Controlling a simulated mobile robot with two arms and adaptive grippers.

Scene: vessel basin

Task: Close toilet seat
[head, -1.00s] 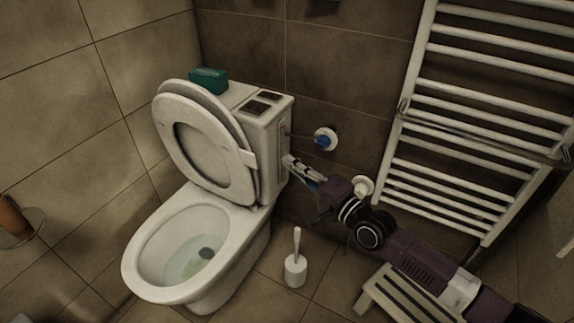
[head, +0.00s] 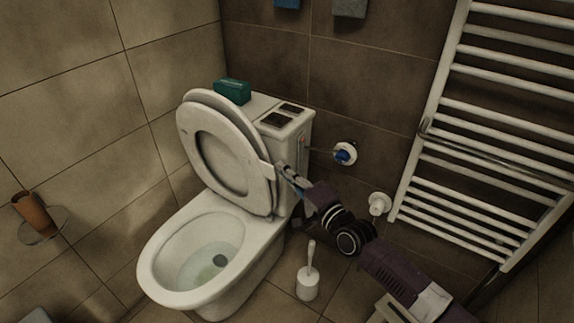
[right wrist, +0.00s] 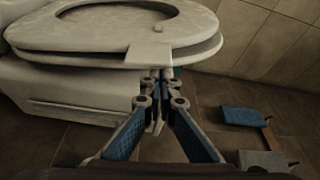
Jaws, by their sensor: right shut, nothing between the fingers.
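The white toilet seat ring (head: 187,140) stands raised, with the lid (head: 222,160) raised behind it, leaning back toward the cistern. Below them the toilet bowl (head: 150,262) is open. A small pale tab (head: 267,171) sticks out from the right edge of the seat. My right gripper (head: 281,169) is shut and empty, its tips close beside this tab. In the right wrist view the fingertips (right wrist: 160,76) are right by the tab (right wrist: 148,56) and the stacked seat (right wrist: 75,37); I cannot tell if they touch. My left gripper is not in view.
A green box (head: 232,91) sits on the cistern (head: 300,135). A blue-handled valve (head: 344,154) and pipe are on the wall behind my right arm. A toilet brush (head: 308,284) stands on the floor. A white towel radiator (head: 470,150) is at right.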

